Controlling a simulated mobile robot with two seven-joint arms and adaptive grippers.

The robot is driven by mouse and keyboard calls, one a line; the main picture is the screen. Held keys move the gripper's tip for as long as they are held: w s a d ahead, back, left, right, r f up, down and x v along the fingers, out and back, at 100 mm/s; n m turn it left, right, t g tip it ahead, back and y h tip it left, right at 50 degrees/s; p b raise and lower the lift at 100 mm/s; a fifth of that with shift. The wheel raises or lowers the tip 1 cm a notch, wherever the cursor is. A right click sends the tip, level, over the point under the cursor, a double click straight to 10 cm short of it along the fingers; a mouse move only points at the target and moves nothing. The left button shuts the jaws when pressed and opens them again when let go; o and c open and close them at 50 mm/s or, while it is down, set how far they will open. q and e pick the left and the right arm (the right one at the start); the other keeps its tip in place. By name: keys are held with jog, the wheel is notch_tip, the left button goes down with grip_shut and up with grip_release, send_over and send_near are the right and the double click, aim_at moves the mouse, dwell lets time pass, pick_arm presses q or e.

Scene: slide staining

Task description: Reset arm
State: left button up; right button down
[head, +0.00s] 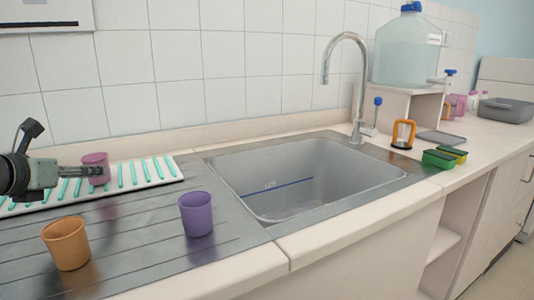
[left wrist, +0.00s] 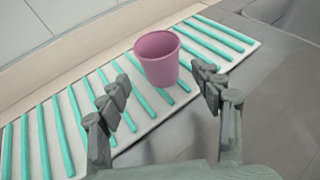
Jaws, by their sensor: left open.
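My left gripper (head: 98,171) comes in from the left in the head view, close to a pink cup (head: 96,160). In the left wrist view the left gripper (left wrist: 165,95) is open, its fingers apart with nothing between the tips. The pink cup (left wrist: 157,60) stands upright just beyond the fingertips, on a white rack with green bars (left wrist: 72,125). The rack also shows in the head view (head: 168,167). My right gripper is in neither view.
An orange cup (head: 66,243) and a purple cup (head: 196,213) stand on the ridged drainboard. The sink (head: 300,180) lies to the right, with a faucet (head: 357,90) behind it. Sponges (head: 440,159), an orange-framed item (head: 403,134) and a large water bottle (head: 408,50) are further right.

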aim_at(94, 183)
pick_arm(q)
jog(key=shift+x, duration=0.85)
jog(key=shift+w+f, duration=0.3)
jog(key=shift+w, duration=0.1)
jog(key=shift+w+f, duration=0.1)
jog(key=shift+w, duration=0.15)
jog(key=shift+w+b, duration=0.35)
jog(key=shift+w, duration=0.05)
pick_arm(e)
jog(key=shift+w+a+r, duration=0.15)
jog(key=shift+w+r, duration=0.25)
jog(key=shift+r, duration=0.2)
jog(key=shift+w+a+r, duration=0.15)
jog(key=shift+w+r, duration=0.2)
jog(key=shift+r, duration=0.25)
pick_arm(q)
jog(key=shift+s, duration=0.15)
